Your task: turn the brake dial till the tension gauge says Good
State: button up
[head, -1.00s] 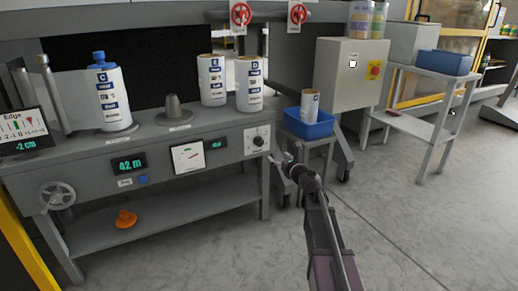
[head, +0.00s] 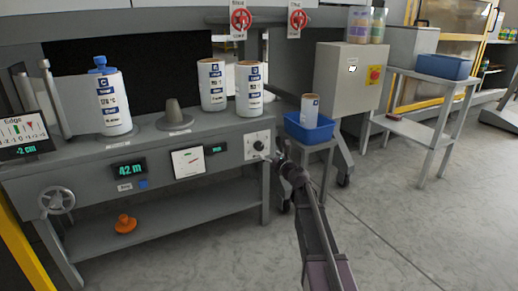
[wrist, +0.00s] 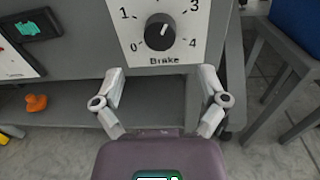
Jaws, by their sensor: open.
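The brake dial (wrist: 160,32) is a black round knob on a white plate marked Brake, with 0, 1, 3 and 4 visible. Its white mark points up and slightly right. The dial plate also shows in the head view (head: 257,144), at the right end of the bench front. My gripper (wrist: 161,78) is open and empty, its fingers spread below the dial and apart from the knob. In the head view my gripper (head: 274,158) is just right of the dial plate. The tension gauge (head: 187,162) is a white square dial left of it; its reading is too small to tell.
A small green display (head: 216,149) sits between gauge and dial. A blue bin (head: 309,131) with a roll stands close right of the bench. An orange object (head: 125,224) lies on the lower shelf. Floor in front of the bench is clear.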

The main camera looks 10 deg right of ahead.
aim_at(261, 148)
jog(key=x, duration=0.7)
jog(key=shift+w+a, duration=0.15)
jog(key=shift+w, duration=0.25)
jog(key=c, duration=1.1)
